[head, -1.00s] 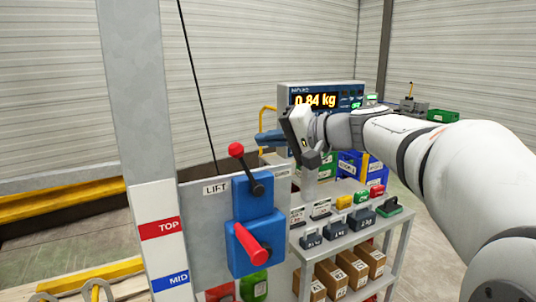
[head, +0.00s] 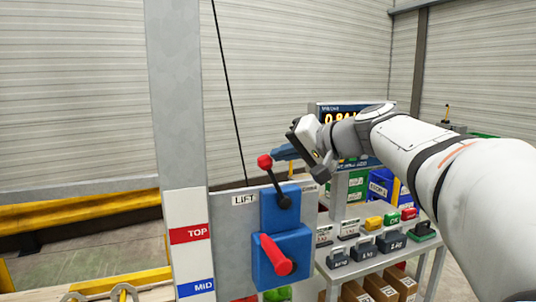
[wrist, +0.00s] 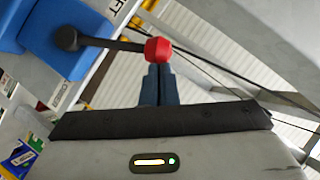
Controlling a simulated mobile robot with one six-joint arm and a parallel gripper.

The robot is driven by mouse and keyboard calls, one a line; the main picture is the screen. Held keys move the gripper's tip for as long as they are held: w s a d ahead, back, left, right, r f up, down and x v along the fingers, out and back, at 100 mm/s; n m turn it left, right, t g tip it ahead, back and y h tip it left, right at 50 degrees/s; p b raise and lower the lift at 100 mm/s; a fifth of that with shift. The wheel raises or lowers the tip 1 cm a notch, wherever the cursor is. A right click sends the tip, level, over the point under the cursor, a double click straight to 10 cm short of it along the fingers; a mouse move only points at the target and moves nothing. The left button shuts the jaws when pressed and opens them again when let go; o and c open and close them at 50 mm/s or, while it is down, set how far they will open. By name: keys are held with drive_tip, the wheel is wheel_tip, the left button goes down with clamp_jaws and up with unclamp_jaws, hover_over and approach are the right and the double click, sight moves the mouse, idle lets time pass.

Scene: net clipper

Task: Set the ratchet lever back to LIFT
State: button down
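The ratchet lever, a black arm (head: 275,183) with a red ball knob (head: 265,161), stands on the upper blue housing (head: 274,213). It points up and slightly left, above the LIFT label (head: 244,199). My gripper (head: 278,153) has its blue fingers pointing left, with the tips just right of the knob. In the wrist view the fingers (wrist: 159,72) lie side by side, shut, with nothing seen between them. The red knob (wrist: 158,50) shows at their tips there; I cannot tell whether they touch.
A red crank handle (head: 276,255) sticks out from the lower blue housing (head: 295,243). A grey post (head: 178,110) with TOP and MID bands stands at left. A shelf with weights (head: 365,247) and a scale display (head: 341,114) stands at right.

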drive_tip(key=shift+f, duration=0.1)
drive_tip(key=w+d+r+v, duration=0.1)
drive_tip(key=w+v, duration=0.1)
drive_tip(key=v, duration=1.1)
drive_tip(key=shift+d+r, duration=0.15)
drive_tip(key=shift+r, duration=0.1)
